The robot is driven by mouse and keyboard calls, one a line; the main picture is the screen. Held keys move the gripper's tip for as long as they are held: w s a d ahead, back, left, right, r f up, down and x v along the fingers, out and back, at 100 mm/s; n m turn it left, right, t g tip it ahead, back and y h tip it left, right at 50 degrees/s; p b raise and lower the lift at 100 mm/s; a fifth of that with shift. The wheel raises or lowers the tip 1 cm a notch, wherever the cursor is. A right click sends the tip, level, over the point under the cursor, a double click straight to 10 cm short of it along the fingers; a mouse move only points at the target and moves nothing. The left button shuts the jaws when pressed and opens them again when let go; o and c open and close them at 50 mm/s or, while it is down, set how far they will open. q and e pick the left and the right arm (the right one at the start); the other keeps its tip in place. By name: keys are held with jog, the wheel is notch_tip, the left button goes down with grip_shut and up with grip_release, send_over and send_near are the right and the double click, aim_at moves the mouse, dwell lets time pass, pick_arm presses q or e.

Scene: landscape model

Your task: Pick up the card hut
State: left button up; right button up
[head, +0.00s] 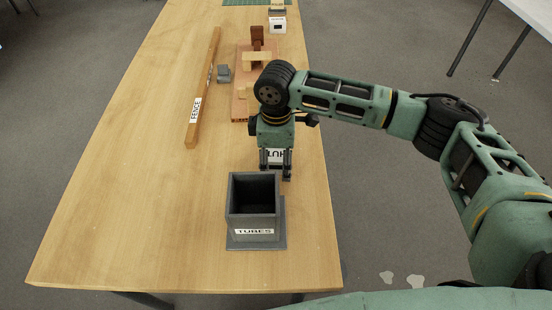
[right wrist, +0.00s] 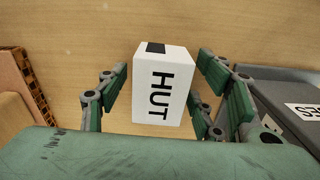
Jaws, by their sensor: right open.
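The card hut is a small white box with HUT in black letters. In the right wrist view the hut (right wrist: 162,85) stands between the spread fingers of my right gripper (right wrist: 168,100), with a gap on each side. In the head view the hut (head: 276,156) shows only in part beneath my right gripper (head: 275,168), which points down over it at the table's right side. My right gripper is open. My left gripper is not in view.
A dark grey box labelled TUBES (head: 254,232) stands just in front of the hut. Behind are a reddish board (head: 240,104) with wooden pieces, a small grey block (head: 223,73) and a long wooden FENCE bar (head: 203,85). The table's left side (head: 120,200) is clear.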

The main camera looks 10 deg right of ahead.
jog(key=c, duration=1)
